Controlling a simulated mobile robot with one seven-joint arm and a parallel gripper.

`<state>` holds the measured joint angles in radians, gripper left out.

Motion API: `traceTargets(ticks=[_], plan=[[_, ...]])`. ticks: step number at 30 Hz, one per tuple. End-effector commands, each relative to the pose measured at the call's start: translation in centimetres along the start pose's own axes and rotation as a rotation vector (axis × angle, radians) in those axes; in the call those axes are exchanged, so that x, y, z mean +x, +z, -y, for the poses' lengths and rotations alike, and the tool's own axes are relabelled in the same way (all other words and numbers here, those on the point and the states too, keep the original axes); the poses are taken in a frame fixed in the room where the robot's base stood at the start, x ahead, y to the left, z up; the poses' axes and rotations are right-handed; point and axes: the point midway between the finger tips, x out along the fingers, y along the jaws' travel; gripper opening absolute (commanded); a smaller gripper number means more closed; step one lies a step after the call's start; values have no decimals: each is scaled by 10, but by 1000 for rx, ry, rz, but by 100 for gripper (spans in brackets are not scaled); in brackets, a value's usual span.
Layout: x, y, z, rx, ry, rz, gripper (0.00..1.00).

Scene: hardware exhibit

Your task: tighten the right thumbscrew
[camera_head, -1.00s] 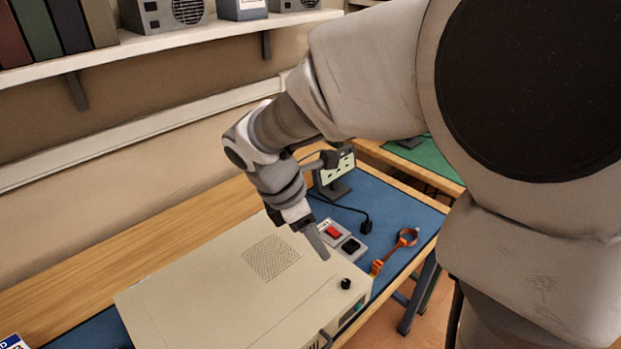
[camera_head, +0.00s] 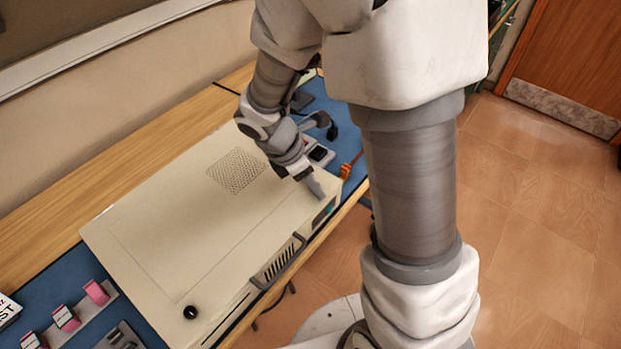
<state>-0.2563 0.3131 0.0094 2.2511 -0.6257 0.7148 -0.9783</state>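A large beige equipment case (camera_head: 170,235) lies on the bench, with a perforated vent patch on its lid. A black thumbscrew (camera_head: 190,312) stands on the lid near its front left corner. My gripper (camera_head: 316,188) points down at the lid's front right corner, its tip at or just above the surface. No right thumbscrew shows now; my gripper covers the spot where a black knob stood in the earlier view. I cannot tell whether the fingers touch or hold it, or how far they are apart.
A blue mat (camera_head: 60,287) runs under the case, with pink-banded items (camera_head: 97,292) at the left. A switch box (camera_head: 320,154) and an orange item (camera_head: 348,168) lie behind my gripper. A handle (camera_head: 278,262) juts from the case's front. Open floor (camera_head: 545,190) is at right.

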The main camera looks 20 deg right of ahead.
Motion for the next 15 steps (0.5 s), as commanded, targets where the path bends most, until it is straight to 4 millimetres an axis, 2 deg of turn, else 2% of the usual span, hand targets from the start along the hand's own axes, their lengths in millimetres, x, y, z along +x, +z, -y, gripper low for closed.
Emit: traceTargets(ticks=[6, 15], plan=[[0, 0, 0, 0, 0, 0, 56], [0, 0, 0, 0, 0, 0, 2]])
